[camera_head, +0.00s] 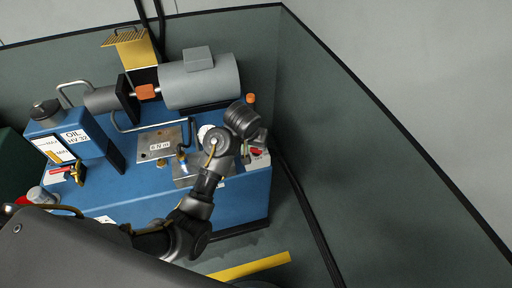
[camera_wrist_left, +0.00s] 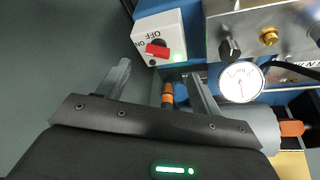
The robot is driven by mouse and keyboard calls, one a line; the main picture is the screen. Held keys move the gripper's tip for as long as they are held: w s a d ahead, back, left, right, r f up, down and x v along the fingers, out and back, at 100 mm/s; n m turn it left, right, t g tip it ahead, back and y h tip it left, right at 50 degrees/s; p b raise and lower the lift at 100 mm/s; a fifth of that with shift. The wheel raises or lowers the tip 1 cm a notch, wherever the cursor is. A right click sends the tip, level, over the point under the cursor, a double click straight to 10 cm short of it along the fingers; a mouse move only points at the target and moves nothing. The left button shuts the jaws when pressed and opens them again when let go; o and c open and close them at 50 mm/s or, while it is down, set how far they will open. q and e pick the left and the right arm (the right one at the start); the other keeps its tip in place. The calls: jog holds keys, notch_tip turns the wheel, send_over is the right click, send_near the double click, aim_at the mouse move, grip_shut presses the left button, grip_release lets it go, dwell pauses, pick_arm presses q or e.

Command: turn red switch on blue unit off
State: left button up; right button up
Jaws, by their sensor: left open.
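The red switch (camera_wrist_left: 157,50) sits on a light box (camera_wrist_left: 160,32) marked OFF and ON, on the blue unit (camera_head: 235,205). In the left wrist view its red handle lies sideways, its left end near the ON label. In the head view the switch (camera_head: 257,153) is partly hidden by my wrist. My left gripper (camera_wrist_left: 158,72) is open and empty, its two fingers apart on either side of the switch's line. The fingertips look short of the box; the exact gap is unclear. In the head view the left gripper's fingers are mostly hidden. My right gripper is not in view.
A gauge (camera_wrist_left: 242,82), a black knob (camera_wrist_left: 229,48) and a brass fitting (camera_wrist_left: 269,37) are right of the switch box. An orange-tipped part (camera_wrist_left: 167,95) shows between the fingers. A grey motor (camera_head: 200,82) and an oil tank (camera_head: 68,135) stand on the unit. Open floor lies right.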

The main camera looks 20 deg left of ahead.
aim_at(256, 149)
pick_arm(q)
jog(key=x, duration=0.6)
jog(key=w+b+x, duration=0.1)
jog(key=x, duration=0.2)
jog(key=shift+w+r, duration=0.1)
jog(key=shift+r, duration=0.15)
jog(key=shift+w+f, duration=0.2)
jog(key=shift+f, duration=0.25)
